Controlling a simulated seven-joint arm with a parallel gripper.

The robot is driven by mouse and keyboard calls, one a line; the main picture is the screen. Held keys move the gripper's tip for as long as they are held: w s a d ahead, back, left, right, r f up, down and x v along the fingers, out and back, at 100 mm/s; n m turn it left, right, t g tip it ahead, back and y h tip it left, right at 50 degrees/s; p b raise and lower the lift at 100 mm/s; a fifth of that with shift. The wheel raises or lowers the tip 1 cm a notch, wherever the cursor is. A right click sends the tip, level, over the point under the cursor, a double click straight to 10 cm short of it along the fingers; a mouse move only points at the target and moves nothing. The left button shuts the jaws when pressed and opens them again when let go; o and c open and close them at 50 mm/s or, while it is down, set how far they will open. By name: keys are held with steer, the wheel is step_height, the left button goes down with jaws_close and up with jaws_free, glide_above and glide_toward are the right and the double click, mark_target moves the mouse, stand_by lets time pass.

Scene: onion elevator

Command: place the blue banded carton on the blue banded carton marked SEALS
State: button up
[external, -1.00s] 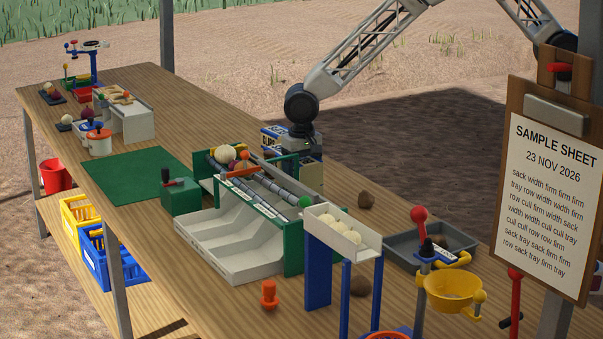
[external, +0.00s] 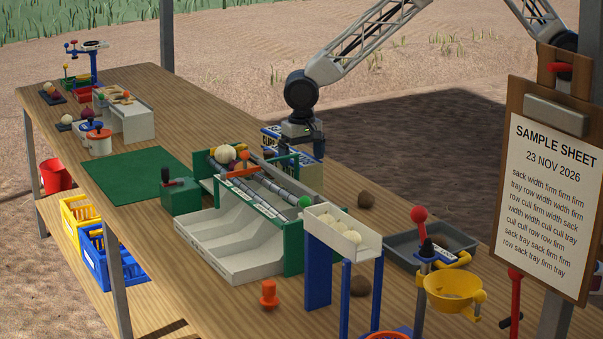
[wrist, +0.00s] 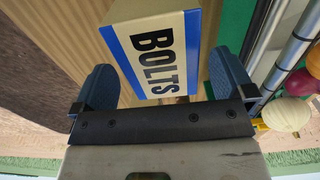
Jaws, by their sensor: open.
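In the wrist view, a cream carton with a blue band, marked BOLTS (wrist: 155,55), lies between the spread fingers of my gripper (wrist: 160,78), with a visible gap to each finger. In the external view, my gripper (external: 302,148) is open and points down just above blue-and-cream cartons behind the green-framed roller rack. One carton with partly legible blue lettering (external: 270,143) shows left of the gripper. The rack and gripper hide much of this group. I cannot make out the word SEALS in either view, nor tell what the BOLTS carton rests on.
The green-framed roller rack (external: 292,262) with a white sloped tray (external: 215,245) stands in front of the cartons. Round produce (external: 226,153) sits on its far end. A grey tray (external: 462,238) lies to the right. The green mat (external: 130,174) is clear.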

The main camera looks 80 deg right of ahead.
mark_target(305, 159)
step_height(305, 159, up, 8)
steer(key=shift+r, duration=0.2)
stand_by(0.9)
steer(key=s+d+r+n, duration=0.1)
steer(key=s+d+r, duration=0.25)
steer(key=s, duration=0.35)
steer(key=s+d+r+n+t, duration=0.1)
steer(key=s+d+r+n, duration=0.1)
steer(key=s+d+r, duration=0.3)
steer(key=s+d+r+n, duration=0.1)
steer(key=s+r, duration=0.2)
steer(key=s, duration=0.5)
steer(key=s+d+n, duration=0.2)
steer(key=s+d, duration=0.1)
steer(key=s, duration=0.9)
steer(key=s+d+n+t, duration=0.1)
steer(key=s+d+n, duration=0.1)
steer(key=s, duration=1.1)
steer(key=shift+d+f+n+t, duration=0.3)
steer(key=shift+d+n, duration=0.1)
steer(key=shift+d, duration=0.15)
